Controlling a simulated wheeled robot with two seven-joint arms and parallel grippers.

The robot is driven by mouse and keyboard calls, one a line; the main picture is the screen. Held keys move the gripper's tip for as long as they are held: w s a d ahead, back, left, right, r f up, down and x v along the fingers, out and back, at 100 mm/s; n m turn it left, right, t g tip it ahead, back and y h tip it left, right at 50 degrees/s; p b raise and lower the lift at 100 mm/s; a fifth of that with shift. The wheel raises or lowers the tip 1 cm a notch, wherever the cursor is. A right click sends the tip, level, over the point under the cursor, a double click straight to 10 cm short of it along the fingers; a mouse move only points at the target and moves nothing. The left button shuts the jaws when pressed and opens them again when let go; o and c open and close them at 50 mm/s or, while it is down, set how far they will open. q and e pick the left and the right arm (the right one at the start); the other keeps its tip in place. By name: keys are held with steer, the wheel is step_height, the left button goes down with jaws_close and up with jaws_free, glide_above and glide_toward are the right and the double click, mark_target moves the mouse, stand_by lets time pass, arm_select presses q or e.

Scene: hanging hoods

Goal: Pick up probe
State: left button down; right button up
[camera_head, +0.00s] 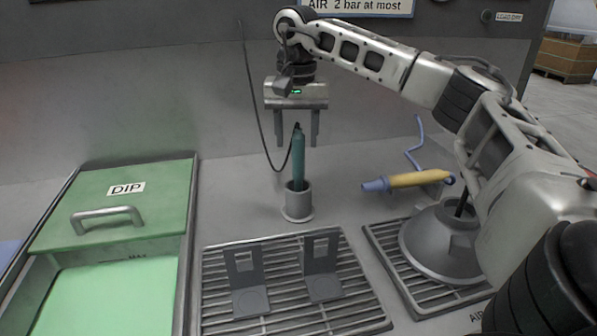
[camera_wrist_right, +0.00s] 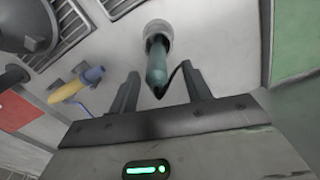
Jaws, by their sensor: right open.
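The probe (camera_head: 298,160) is a slim teal rod with a dark cable at its top. It stands upright in a small grey cup (camera_head: 297,203) on the bench. In the right wrist view the probe (camera_wrist_right: 157,64) lies between the two fingers, its lower end in the cup. My right gripper (camera_head: 296,142) is open and points down, with its fingertips around the level of the probe's top. I cannot tell whether a finger touches it. My left gripper is not in view.
A green DIP tank (camera_head: 113,209) with a handled lid is at left. A slotted grate (camera_head: 225,287) with two grey brackets lies in front. A yellow and blue tool (camera_head: 408,180) and a grey cone (camera_head: 437,243) are at right. The probe's cable hangs along the back wall.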

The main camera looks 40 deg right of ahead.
mark_target(299, 154)
steer(key=f, duration=0.4)
steer(key=shift+s+d, duration=0.15)
steer(key=shift+s, duration=0.05)
steer(key=shift+f, duration=0.45)
jaws_close()
steer(key=shift+r, duration=0.1)
step_height(299, 154, up, 10)
steer(key=shift+r+p, duration=0.15)
steer(key=shift+p, duration=0.4)
steer(key=shift+r+p, duration=0.75)
steer(key=shift+p, duration=0.1)
steer(key=shift+f, duration=0.15)
